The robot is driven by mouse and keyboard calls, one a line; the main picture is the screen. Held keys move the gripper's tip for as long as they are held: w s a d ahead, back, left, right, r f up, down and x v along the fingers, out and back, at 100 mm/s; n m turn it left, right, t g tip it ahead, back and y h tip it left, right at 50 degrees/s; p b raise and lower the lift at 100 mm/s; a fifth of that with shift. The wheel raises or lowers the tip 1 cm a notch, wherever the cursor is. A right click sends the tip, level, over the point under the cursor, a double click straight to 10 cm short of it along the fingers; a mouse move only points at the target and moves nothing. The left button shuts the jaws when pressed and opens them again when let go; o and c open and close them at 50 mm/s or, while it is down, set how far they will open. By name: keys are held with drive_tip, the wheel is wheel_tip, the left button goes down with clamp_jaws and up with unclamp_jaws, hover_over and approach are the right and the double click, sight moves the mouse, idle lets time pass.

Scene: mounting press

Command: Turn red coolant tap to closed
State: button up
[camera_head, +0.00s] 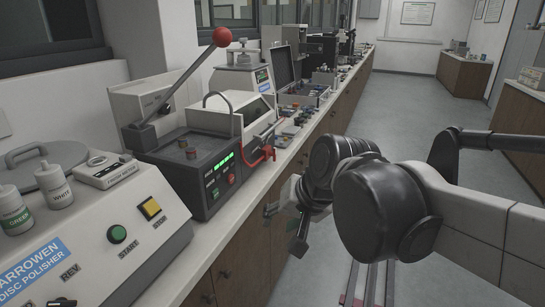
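The red coolant tap (258,155) sits at the right front of the dark grey mounting press (190,150), near the counter's edge. It has a curved red part; its exact handle angle is too small to tell. My gripper (285,226) is in front of the counter, below and right of the tap, apart from it. Its two fingers look spread, with nothing visible between them. My dark wrist and arm links hide part of the cabinet front behind.
A long lever with a red ball (222,37) rises from the press. The disc polisher (95,235) stands in front at left, with bottles on it. Small parts (292,130) and instruments line the counter behind. The aisle floor (415,110) is clear.

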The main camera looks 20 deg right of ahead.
drive_tip(key=w+d+m+y+b, duration=0.15)
drive_tip(key=w+m, duration=0.25)
drive_tip(key=w, duration=0.5)
drive_tip(key=w+d+m+t+y+b, duration=0.1)
drive_tip(key=w+d+m+y, duration=0.25)
drive_tip(key=w, duration=0.45)
drive_tip(key=w+d+m+y+b, duration=0.1)
drive_tip(key=w+d+m, duration=0.1)
drive_tip(key=w+m, duration=0.5)
drive_tip(key=m+t+y+b, duration=0.5)
drive_tip(key=m, duration=0.3)
approach(273, 154)
drive_tip(key=shift+n, duration=0.25)
drive_tip(key=x, duration=0.9)
drive_tip(key=shift+w+d+r, duration=0.1)
drive_tip(key=shift+w+d, duration=0.1)
drive_tip(key=shift+d, duration=0.1)
clamp_jaws()
